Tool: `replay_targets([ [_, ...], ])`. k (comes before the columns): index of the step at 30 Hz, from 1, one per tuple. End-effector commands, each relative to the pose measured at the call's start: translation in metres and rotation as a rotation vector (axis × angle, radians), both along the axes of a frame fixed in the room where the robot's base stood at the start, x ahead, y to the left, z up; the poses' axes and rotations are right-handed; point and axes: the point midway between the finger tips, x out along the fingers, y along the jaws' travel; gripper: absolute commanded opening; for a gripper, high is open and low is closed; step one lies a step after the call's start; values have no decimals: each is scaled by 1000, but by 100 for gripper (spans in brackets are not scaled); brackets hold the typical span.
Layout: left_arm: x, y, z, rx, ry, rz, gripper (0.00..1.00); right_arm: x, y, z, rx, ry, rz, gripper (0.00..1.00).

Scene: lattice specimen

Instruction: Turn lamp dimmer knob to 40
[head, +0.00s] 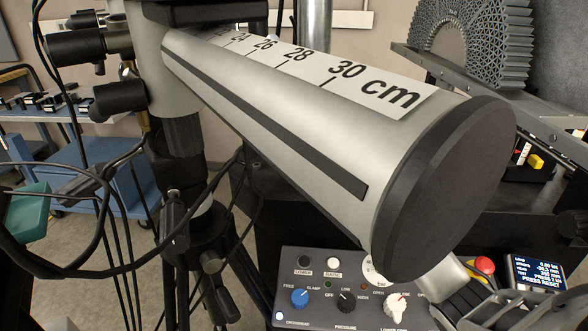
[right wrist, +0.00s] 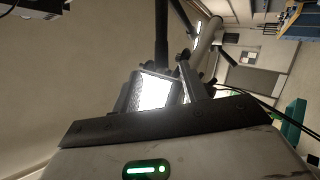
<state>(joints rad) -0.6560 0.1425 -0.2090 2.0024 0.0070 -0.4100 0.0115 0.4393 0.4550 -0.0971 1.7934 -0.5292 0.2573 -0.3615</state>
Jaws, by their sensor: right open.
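No knob that I can identify as the lamp dimmer shows in the head view. My left gripper is in neither view.
A thick grey bar (head: 290,120) with a centimetre scale and black end cap crosses the head view close up, partly hiding a control panel (head: 320,292) with several knobs. A red button (head: 484,265) and small display (head: 537,272) stand right. Loose cables hang left.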

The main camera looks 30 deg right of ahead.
Motion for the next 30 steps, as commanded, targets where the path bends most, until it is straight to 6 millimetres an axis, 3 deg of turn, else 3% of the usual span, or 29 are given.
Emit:
replay_targets([
  [14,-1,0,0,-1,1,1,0,-2,-14,-95,337,393,-91,43],
  [24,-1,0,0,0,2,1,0,-19,-19,-161,524,642,-161,43],
  [30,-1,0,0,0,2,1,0,-30,-19,-188,599,748,-193,43],
])
